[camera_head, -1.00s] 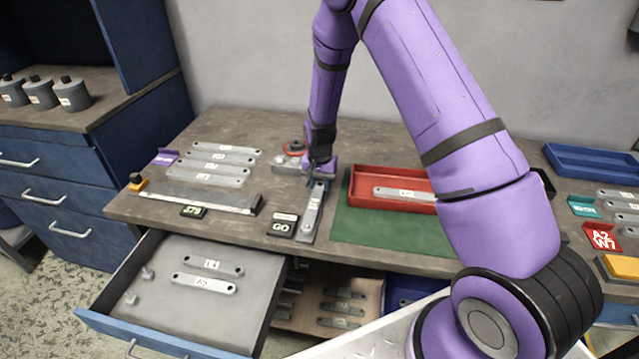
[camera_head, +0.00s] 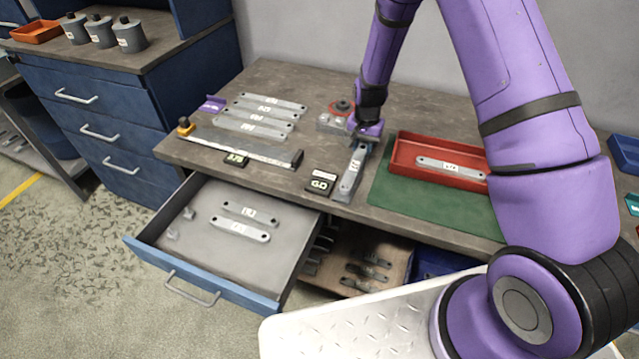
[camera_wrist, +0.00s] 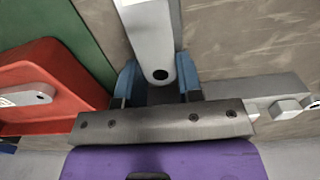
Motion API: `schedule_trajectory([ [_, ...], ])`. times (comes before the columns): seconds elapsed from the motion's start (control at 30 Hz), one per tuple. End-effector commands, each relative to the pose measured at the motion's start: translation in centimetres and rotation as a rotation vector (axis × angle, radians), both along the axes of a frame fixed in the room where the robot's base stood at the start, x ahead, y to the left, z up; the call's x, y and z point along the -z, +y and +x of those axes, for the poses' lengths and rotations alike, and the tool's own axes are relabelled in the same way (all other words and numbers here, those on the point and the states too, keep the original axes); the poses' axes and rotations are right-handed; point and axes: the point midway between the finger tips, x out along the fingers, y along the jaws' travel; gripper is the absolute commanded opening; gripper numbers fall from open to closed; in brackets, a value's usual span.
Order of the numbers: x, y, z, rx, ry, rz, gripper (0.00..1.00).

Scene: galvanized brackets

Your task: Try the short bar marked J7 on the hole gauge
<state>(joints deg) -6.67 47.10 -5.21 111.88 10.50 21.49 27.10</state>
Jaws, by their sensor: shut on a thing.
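A short grey bar (camera_head: 355,168) with a white label lies lengthwise at the front middle of the bench, over a narrow grey plate that seems to be the hole gauge (camera_head: 344,195). The label is too small to read surely. A black block marked GO (camera_head: 320,184) stands just left of the plate. My gripper (camera_head: 362,140) is shut on the bar's far end. In the wrist view the bar (camera_wrist: 150,35), with a round hole near its end, sits between the blue fingers of my gripper (camera_wrist: 158,88). The contact of bar and gauge is hidden.
A red tray (camera_head: 396,165) holding a labelled bar stands right on a green mat (camera_head: 400,205). A grey fixture with a red knob (camera_head: 341,107) is close left of my gripper. Several bars (camera_head: 262,112) lie further left. An open drawer (camera_head: 215,265) juts out below.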

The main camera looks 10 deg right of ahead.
Motion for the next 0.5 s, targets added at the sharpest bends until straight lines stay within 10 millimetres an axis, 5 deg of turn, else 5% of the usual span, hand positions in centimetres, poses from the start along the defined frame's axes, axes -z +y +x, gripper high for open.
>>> schedule_trajectory([
  [0.1, -0.02, 0.00, 0.01, 0.000, 0.000, 0.000, 0.03],
  [0.13, -0.02, 0.00, 0.01, 0.000, 0.000, 0.000, 0.38],
  [0.23, -0.01, -0.01, 0.01, 0.000, 0.000, 0.000, 0.61],
  [0.5, -0.02, 0.00, 0.00, 0.000, 0.000, 0.000, 0.63],
])
